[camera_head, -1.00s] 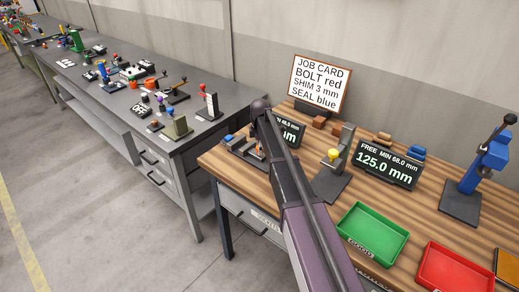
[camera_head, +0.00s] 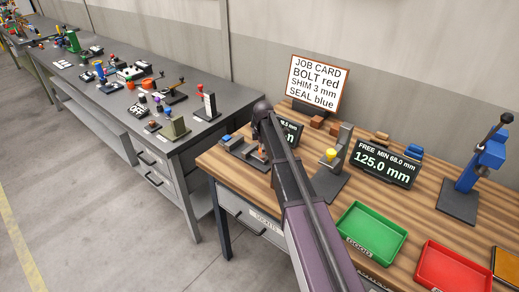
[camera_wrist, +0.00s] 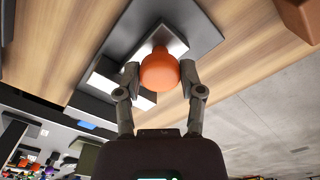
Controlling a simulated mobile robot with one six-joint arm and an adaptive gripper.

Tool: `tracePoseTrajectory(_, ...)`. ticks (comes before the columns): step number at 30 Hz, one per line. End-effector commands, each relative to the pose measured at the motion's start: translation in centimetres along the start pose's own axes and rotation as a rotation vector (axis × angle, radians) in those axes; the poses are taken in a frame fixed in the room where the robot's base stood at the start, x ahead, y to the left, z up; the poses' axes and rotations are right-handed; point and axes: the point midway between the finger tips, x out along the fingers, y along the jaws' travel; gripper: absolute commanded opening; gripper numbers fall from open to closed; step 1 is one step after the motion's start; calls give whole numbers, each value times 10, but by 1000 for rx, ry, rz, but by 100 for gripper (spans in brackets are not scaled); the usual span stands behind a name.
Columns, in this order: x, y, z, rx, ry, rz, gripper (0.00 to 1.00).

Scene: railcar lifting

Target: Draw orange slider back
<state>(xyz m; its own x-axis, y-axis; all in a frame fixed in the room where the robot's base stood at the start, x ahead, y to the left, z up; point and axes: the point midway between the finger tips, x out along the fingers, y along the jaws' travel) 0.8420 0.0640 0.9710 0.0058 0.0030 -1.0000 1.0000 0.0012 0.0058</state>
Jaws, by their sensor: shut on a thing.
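The orange slider knob (camera_wrist: 160,70) stands on a dark fixture plate (camera_wrist: 208,28) with light metal rails, in the middle of the wrist view. My gripper (camera_wrist: 160,82) is shut on the orange knob, with one finger on each side of it. In the head view the fixture (camera_head: 240,150) sits at the left end of the wooden bench, and my arm hides much of it. Only a small piece of the orange slider (camera_head: 261,152) shows there beside my gripper.
A display partly behind my arm (camera_head: 290,130) stands close to the fixture. A yellow-topped stand (camera_head: 328,178), a 125.0 mm display (camera_head: 384,163), a green tray (camera_head: 371,234) and a red tray (camera_head: 455,272) are to the right. A grey bench (camera_head: 190,140) lies to the left.

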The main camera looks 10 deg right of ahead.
Motion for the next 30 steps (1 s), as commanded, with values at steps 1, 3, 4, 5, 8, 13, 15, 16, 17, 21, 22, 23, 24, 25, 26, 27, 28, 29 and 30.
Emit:
tracePoseTrajectory(1, 0, -4, 3, 2, -6, -9, 0)
tracePoseTrajectory(3, 1, -4, 3, 2, -7, -10, 0)
tracePoseTrajectory(4, 1, -4, 3, 3, -7, -10, 0)
tracePoseTrajectory(5, 1, -4, 3, 3, -7, -11, 53)
tracePoseTrajectory(8, 1, -5, 3, 3, -7, -11, 83)
tracePoseTrajectory(13, 0, -4, 2, 2, -6, -9, 83)
tracePoseTrajectory(15, 0, -3, 2, 2, -5, -8, 83)
tracePoseTrajectory(16, 0, -3, 2, 2, -5, -8, 83)
tracePoseTrajectory(17, 0, -3, 2, 2, -5, -8, 83)
tracePoseTrajectory(21, 0, -2, 2, 2, -5, -7, 83)
tracePoseTrajectory(22, 0, -2, 1, 2, -5, -7, 83)
tracePoseTrajectory(23, 0, -1, 1, 2, -5, -7, 83)
tracePoseTrajectory(24, 0, 0, 0, 2, -4, -7, 83)
tracePoseTrajectory(25, 0, 1, -1, 2, -4, -6, 83)
tracePoseTrajectory(26, 0, 2, -2, 1, -4, -6, 83)
tracePoseTrajectory(27, 0, 4, -4, 1, -4, -6, 83)
tracePoseTrajectory(28, 0, 6, -5, 1, -4, -6, 83)
tracePoseTrajectory(29, 0, 7, -6, 1, -4, -6, 83)
tracePoseTrajectory(30, 0, 10, -9, 1, -4, -6, 83)
